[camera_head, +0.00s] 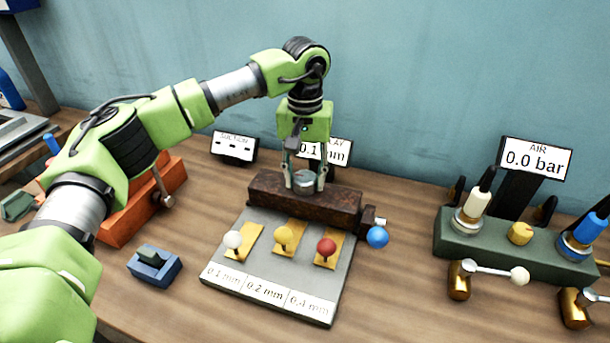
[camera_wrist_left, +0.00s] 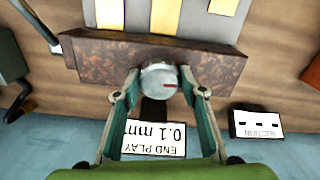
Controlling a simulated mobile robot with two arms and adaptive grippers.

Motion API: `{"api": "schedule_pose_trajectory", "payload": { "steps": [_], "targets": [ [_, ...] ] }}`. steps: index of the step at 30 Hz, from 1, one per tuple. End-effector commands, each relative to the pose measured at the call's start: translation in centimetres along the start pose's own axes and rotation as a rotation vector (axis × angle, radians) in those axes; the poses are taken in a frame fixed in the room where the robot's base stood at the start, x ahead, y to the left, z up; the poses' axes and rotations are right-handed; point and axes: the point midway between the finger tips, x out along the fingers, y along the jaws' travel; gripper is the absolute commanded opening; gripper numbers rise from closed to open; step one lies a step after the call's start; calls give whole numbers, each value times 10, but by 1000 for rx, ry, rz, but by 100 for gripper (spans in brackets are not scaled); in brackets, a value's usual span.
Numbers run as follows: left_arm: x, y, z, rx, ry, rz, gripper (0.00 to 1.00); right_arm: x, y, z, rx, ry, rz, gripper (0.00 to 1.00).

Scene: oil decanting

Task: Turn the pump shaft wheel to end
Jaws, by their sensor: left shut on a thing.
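A silver round wheel (camera_head: 304,179) stands on top of a rusty brown block (camera_head: 262,193) in the head view. In the left wrist view the wheel (camera_wrist_left: 158,80) shows a short red mark on its face, toward the right side. My left gripper (camera_head: 305,187) points straight down over the block, its two fingers shut on the wheel from opposite sides; the fingers also show in the left wrist view (camera_wrist_left: 160,94). A sign behind the block (camera_wrist_left: 155,140) reads END PLAY 0.1 mm; my gripper partly covers it in the head view. My right gripper is not in view.
In front of the block, a grey plate (camera_head: 220,272) carries white, yellow and red ball-topped pieces. A blue ball (camera_head: 377,237) sits at the block's right end. A green air manifold (camera_head: 480,247) stands right, its sign (camera_head: 536,158) reading 0.0 bar. An orange block (camera_head: 125,226) is left.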

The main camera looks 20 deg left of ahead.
Motion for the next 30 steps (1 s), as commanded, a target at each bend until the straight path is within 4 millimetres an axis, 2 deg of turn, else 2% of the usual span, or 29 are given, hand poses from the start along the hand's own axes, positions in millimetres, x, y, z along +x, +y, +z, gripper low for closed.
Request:
{"api": "schedule_pose_trajectory", "payload": {
  "steps": [14, 15, 16, 26, 30],
  "targets": [
    [-2, 0, -1, 12, 6, 2, 16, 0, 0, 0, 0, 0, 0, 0],
    [-2, 0, -1, 12, 6, 2, 48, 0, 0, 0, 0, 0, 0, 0],
    [-2, 0, -1, 12, 6, 2, 55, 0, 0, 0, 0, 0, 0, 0],
    [-1, 0, 0, 11, 2, 1, 55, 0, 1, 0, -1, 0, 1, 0],
    [-12, 0, -1, 11, 5, 2, 55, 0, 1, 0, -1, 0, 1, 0]
  ]
}}
